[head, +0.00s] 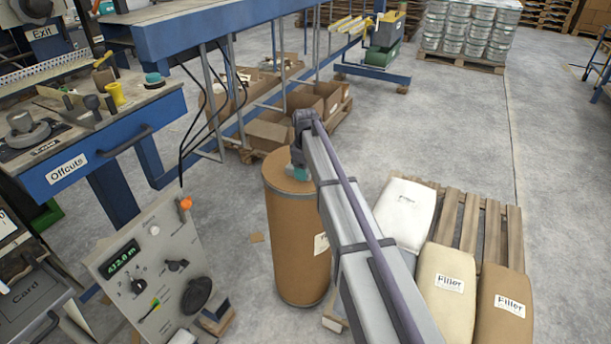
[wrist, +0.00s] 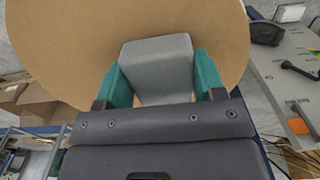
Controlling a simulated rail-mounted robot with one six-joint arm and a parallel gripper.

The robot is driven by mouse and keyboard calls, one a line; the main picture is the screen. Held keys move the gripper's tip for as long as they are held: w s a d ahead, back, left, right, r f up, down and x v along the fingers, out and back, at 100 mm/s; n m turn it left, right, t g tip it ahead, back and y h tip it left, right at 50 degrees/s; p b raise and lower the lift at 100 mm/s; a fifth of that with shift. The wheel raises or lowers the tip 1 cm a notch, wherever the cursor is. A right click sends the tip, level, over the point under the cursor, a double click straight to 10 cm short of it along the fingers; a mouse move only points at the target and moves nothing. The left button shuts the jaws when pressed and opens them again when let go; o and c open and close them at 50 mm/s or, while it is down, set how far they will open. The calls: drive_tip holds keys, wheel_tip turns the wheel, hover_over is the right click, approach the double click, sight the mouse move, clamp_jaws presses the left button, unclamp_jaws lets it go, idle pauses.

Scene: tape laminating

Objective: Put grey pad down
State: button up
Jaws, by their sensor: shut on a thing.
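The grey pad (wrist: 158,62) is a grey block between the two teal fingers of my gripper (wrist: 164,85) in the wrist view. My gripper is shut on it, with a finger against each side. The pad is over the round brown top of the fibre drum (wrist: 70,45); I cannot tell whether it touches the top. In the head view my gripper (head: 299,173) is at the top of the brown drum (head: 297,240), at the end of my arm. The pad is hidden there behind my gripper and arm.
A control panel (head: 155,275) with knobs and a display stands left of the drum. A blue bench (head: 95,150) labelled Offcuts is at the left. Open cardboard boxes (head: 270,133) lie behind the drum. Filler sacks (head: 448,290) lie on a pallet at the right.

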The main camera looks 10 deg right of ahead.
drive_tip(key=shift+f, duration=0.15)
drive_tip(key=o, duration=1)
wheel_tip(320, 180, up, 13)
drive_tip(key=p, duration=1.2)
drive_tip(key=s+r+m+p, duration=0.1)
drive_tip(key=s+m, duration=0.2)
drive_tip(key=s, duration=0.8)
drive_tip(key=s+a+r+m+p, duration=0.1)
drive_tip(key=s+m, duration=0.2)
drive_tip(key=s, duration=0.8)
drive_tip(key=s+r+m+p, duration=0.1)
drive_tip(key=s+m, duration=0.3)
drive_tip(key=s, duration=0.7)
drive_tip(key=shift+a+p, duration=0.15)
drive_tip(key=shift+p, duration=0.15)
